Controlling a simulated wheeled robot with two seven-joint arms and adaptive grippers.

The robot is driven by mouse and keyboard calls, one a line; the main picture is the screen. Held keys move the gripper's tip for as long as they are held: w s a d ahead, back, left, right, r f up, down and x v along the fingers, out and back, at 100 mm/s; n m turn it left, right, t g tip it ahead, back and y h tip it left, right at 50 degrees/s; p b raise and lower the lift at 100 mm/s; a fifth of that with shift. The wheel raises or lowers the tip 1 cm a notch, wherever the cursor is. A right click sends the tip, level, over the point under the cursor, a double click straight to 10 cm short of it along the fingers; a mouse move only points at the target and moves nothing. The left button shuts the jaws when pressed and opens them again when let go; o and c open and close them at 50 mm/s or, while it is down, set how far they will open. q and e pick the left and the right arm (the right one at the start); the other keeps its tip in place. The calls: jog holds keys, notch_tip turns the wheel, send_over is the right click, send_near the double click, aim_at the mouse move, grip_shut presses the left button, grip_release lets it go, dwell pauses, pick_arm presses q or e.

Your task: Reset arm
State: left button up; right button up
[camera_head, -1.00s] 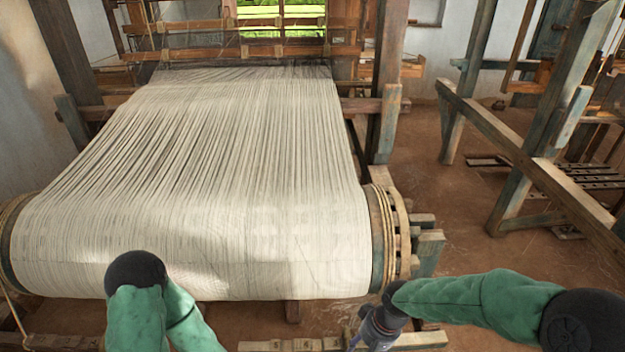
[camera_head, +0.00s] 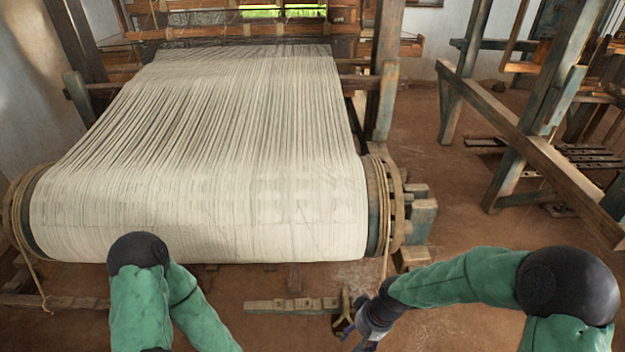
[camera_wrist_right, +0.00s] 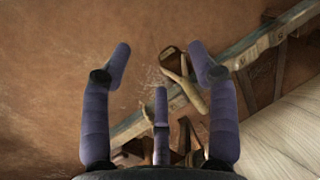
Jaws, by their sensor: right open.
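My right arm, in a green sleeve, reaches in from the right in the head view. Its gripper (camera_head: 362,336) is low in the picture, below the right end of the cloth roller. In the right wrist view my right gripper (camera_wrist_right: 160,62) has its purple fingers spread, with nothing between them. My left arm shows at the lower left as a dark elbow and green sleeve; its gripper is out of the picture. The loom's pale warp sheet (camera_head: 215,150) runs down onto the roller, and a corner of it shows in the wrist view (camera_wrist_right: 290,140).
A wooden beam (camera_head: 292,305) lies low in front of the roller. A small dark-and-wood piece (camera_head: 343,318) is close beside my right gripper. A ratchet wheel (camera_head: 392,205) ends the roller. Another timber frame (camera_head: 545,150) stands at the right. Brown floor (camera_head: 450,215) lies open between.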

jog(key=s+a+f+m, duration=0.1)
jog(key=s+f, duration=0.3)
jog(key=f, duration=0.3)
jog(key=s+a+f+m+y+p, duration=0.1)
jog(key=s+f, duration=0.4)
jog(key=f, duration=0.2)
jog(key=shift+a+m+t, duration=0.15)
jog(key=shift+m+t, duration=0.15)
dwell(1.1)
jog(key=c, duration=0.3)
jog(key=shift+a, duration=0.15)
jog(key=shift+c, duration=0.6)
